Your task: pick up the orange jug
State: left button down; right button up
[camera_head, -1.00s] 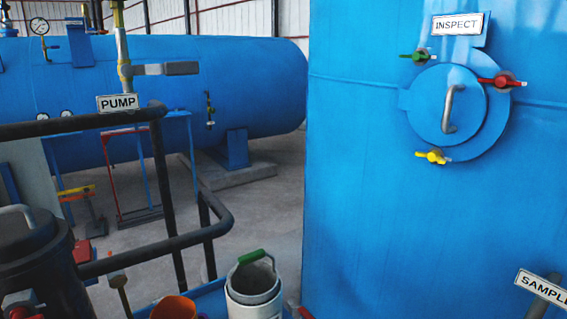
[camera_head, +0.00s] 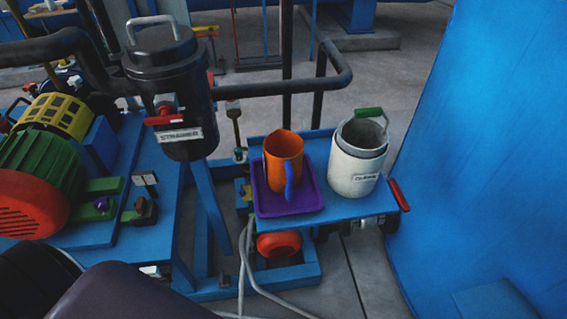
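The orange jug (camera_head: 280,160) stands upright on a purple tray (camera_head: 285,211). Its open top faces up, and its blue handle (camera_head: 290,180) points toward the front. The tray lies on a small blue shelf (camera_head: 345,209). Neither of my grippers shows. A dark rounded shape at the bottom left may be part of my own arm, but no fingers can be seen. Nothing is touching the jug from above.
A white bucket (camera_head: 352,172) with a green grip stands close to the right of the jug. A black strainer (camera_head: 170,80) and a dark pipe rail (camera_head: 290,88) stand left and behind. A red lever (camera_head: 398,196) sticks out at the shelf's right, near the big blue tank (camera_head: 490,150).

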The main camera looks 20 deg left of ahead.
aim_at(282, 148)
jog(key=k+j+u, duration=0.7)
jog(key=j+u, duration=0.15)
jog(key=j, duration=0.15)
